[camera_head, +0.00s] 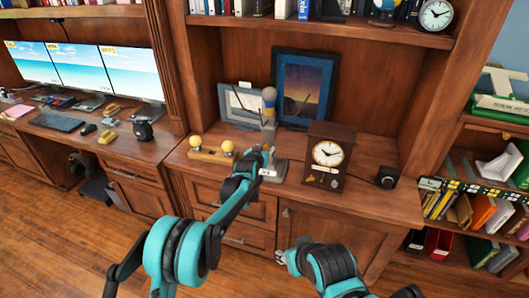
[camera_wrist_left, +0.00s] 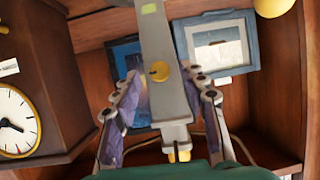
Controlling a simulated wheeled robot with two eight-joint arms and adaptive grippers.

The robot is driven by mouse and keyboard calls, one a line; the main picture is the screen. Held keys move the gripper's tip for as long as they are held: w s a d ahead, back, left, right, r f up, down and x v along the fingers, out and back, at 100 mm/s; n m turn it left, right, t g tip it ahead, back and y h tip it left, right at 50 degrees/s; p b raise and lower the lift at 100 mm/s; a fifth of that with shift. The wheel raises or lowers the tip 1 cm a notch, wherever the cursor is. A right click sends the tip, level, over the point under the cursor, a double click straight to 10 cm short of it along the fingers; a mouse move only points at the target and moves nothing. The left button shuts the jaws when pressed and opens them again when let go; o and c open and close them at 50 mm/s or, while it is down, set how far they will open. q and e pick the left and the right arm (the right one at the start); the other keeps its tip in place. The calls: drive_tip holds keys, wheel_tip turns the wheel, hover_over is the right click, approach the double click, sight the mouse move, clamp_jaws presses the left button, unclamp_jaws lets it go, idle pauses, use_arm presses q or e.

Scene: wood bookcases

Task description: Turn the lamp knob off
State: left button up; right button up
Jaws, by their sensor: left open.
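The grey lamp stands on the desk ledge; its upper part (camera_head: 269,112) and grey base (camera_head: 273,173) show in the head view. In the wrist view the left gripper (camera_wrist_left: 162,96) is open, with one finger on each side of the grey body. I cannot tell whether the fingers touch it. My right gripper (camera_head: 287,256) is low in front of the cabinet, its fingers unclear.
A wooden clock (camera_head: 327,157) stands close to the lamp's right, with a small black device (camera_head: 386,178) beyond it. A wooden stand with two yellow balls (camera_head: 210,155) is on the left. Two picture frames (camera_head: 303,88) lean behind. Monitors (camera_head: 85,70) stand farther left.

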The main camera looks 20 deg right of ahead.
use_arm(q)
drive_tip(key=shift+w+d+f, duration=0.2)
drive_tip(key=shift+w+d, duration=0.05)
drive_tip(key=shift+w, duration=0.25)
drive_tip(key=shift+c, duration=0.4)
clamp_jaws()
